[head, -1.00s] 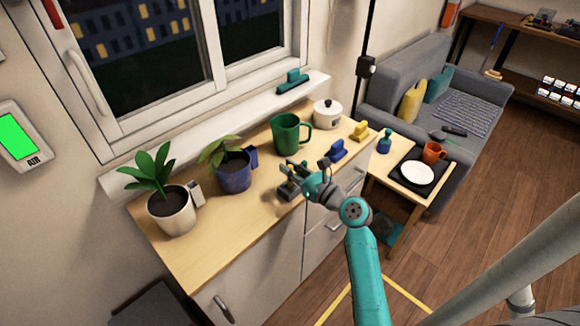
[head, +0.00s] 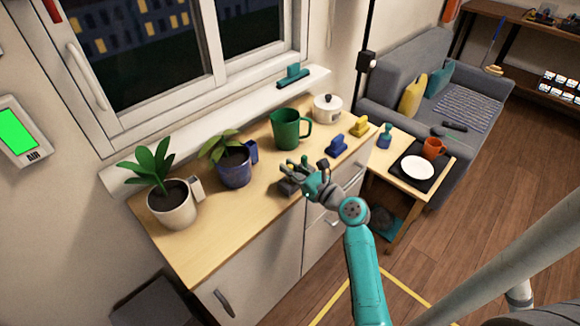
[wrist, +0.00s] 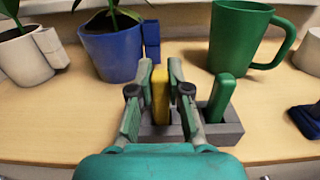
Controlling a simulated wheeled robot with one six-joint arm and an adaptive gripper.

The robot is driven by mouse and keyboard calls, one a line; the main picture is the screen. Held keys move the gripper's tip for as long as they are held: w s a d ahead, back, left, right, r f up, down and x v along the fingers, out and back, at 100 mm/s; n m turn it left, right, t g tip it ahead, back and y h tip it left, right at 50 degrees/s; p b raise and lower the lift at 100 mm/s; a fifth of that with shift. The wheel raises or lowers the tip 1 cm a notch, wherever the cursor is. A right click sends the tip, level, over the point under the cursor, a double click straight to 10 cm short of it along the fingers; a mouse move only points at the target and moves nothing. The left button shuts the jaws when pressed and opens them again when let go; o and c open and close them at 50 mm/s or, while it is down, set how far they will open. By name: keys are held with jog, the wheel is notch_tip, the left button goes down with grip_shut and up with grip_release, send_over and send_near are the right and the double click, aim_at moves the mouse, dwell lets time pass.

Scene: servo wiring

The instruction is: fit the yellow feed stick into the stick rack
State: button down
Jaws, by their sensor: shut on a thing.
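The yellow feed stick (wrist: 160,95) stands upright between my gripper's fingers in the wrist view. My gripper (wrist: 159,92) is shut on it. The grey stick rack (wrist: 233,129) lies on the wooden counter under and just beyond the fingers. A green stick (wrist: 221,97) stands in its right part. The yellow stick's lower end is over or in the rack's left part; the fingers partly hide it, so I cannot tell how deep it sits. In the head view my gripper (head: 311,174) is at the rack (head: 288,187), near the counter's front edge.
A blue plant pot (wrist: 112,52) and a green jug (wrist: 238,38) stand behind the rack. A white pot (head: 174,207) is at the left. The counter (head: 215,232) is clear at front left.

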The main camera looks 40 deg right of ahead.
jog(key=shift+f, duration=0.2)
jog(key=c, duration=1)
grip_release()
jog(key=shift+c, duration=0.2)
jog(key=s, duration=1.2)
jog(key=shift+d, duration=0.2)
jog(key=shift+f, duration=0.1)
